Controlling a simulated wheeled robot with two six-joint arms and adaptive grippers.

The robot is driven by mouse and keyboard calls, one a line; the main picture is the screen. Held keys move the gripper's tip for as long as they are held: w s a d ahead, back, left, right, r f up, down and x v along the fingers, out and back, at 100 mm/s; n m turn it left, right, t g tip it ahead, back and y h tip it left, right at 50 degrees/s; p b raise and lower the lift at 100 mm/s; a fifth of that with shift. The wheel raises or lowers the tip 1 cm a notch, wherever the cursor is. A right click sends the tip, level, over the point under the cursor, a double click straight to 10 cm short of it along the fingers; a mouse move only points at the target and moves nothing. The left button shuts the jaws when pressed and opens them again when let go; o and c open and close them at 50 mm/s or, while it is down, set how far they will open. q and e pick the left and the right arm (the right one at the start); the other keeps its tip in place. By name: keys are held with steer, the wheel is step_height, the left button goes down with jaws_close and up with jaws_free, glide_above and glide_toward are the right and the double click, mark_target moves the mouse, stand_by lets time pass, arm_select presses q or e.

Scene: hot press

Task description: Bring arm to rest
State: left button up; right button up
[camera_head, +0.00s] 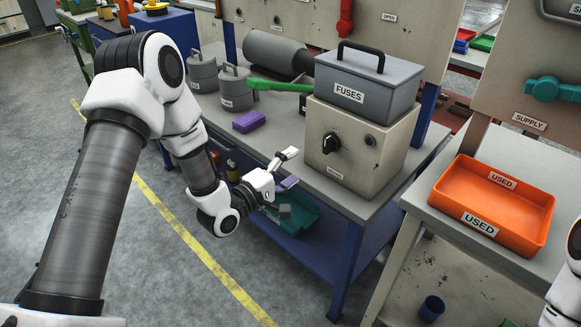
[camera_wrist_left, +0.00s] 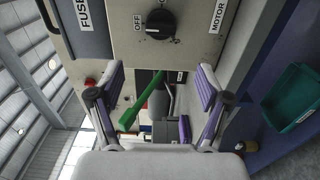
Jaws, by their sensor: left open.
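My left arm comes in from the left in the head view. Its gripper (camera_head: 287,170) is open and empty, in front of the bench edge and left of the beige control box (camera_head: 345,150). In the left wrist view the two fingers of this gripper (camera_wrist_left: 162,90) stand wide apart with nothing between them. Beyond them the box shows its black knob (camera_wrist_left: 160,23) with OFF and MOTOR labels. My right gripper is not in view; only a piece of white arm shows at the right edge of the head view.
A grey FUSES case (camera_head: 348,95) sits on the control box. A green handle (camera_head: 280,86), a purple block (camera_head: 249,122) and grey canisters (camera_head: 236,90) are on the bench. A teal bin (camera_head: 300,218) is on the lower shelf. An orange USED tray (camera_head: 520,208) is on the right table.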

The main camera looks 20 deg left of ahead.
arm_select(q)
steer(key=shift+s, duration=0.1)
stand_by(0.3)
steer(key=s+d+f+m+g+y+p, duration=0.35)
steer(key=s+f+g+p, duration=0.5)
steer(key=s+f, duration=0.7)
steer(key=s+a+f+m+g+y, duration=0.1)
steer(key=s+m+g, duration=0.3)
steer(key=s, duration=0.5)
steer(key=s+a+f+m+g+y, duration=0.1)
steer(key=s+a+f+m+g, duration=0.1)
steer(key=s+m, duration=0.4)
steer(key=s+f+g, duration=0.1)
steer(key=s+g, duration=0.1)
steer(key=s, duration=0.2)
steer(key=shift+a+f+y, duration=0.15)
steer(key=shift+y, duration=0.2)
steer(key=shift+g, duration=0.25)
